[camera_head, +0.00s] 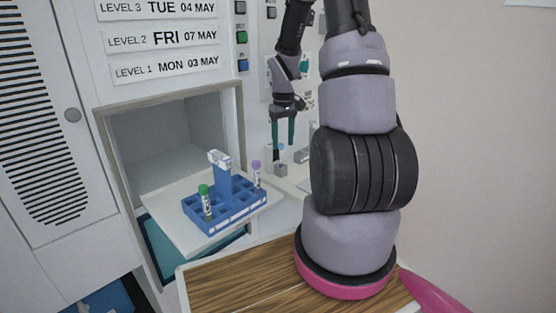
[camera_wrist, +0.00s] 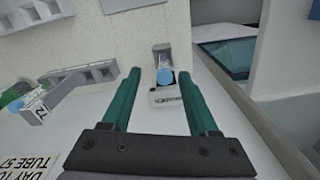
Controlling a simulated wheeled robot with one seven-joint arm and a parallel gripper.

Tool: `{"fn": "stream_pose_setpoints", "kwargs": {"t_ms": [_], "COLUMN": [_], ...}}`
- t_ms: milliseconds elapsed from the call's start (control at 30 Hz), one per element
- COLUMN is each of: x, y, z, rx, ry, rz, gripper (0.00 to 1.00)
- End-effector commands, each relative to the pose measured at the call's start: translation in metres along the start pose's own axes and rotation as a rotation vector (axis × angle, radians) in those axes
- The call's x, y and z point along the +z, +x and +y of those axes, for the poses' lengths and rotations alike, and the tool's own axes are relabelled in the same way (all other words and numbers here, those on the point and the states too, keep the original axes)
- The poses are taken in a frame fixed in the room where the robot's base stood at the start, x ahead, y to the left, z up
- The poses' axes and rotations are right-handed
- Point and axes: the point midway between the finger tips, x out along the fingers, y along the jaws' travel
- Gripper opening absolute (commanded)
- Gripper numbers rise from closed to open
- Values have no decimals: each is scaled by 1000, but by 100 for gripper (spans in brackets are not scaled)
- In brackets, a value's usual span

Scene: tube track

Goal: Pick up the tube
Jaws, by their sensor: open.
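In the head view my gripper (camera_head: 283,147) points down above the small grey holder (camera_head: 280,170). The blue cap there is small and close to the fingers. I cannot tell how far below the fingertips the tube is. Nothing is held.
A blue rack (camera_head: 234,212) with a green-capped tube (camera_head: 206,203) and a purple-capped tube (camera_head: 257,174) sits on a tray at the open compartment. A grey slotted rack (camera_wrist: 75,80) lies left of my fingers. The wall stands close behind the holder.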

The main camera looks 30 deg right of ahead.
Motion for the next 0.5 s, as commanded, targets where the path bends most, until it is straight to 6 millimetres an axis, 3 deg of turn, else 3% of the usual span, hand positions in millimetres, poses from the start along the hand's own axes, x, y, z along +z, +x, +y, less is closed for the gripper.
{"fn": "stream_pose_setpoints", "kwargs": {"t_ms": [500], "x": [-3], "y": [57], "z": [-8], "rx": [0], "ry": [-1], "rz": [-1], "gripper": [60]}}
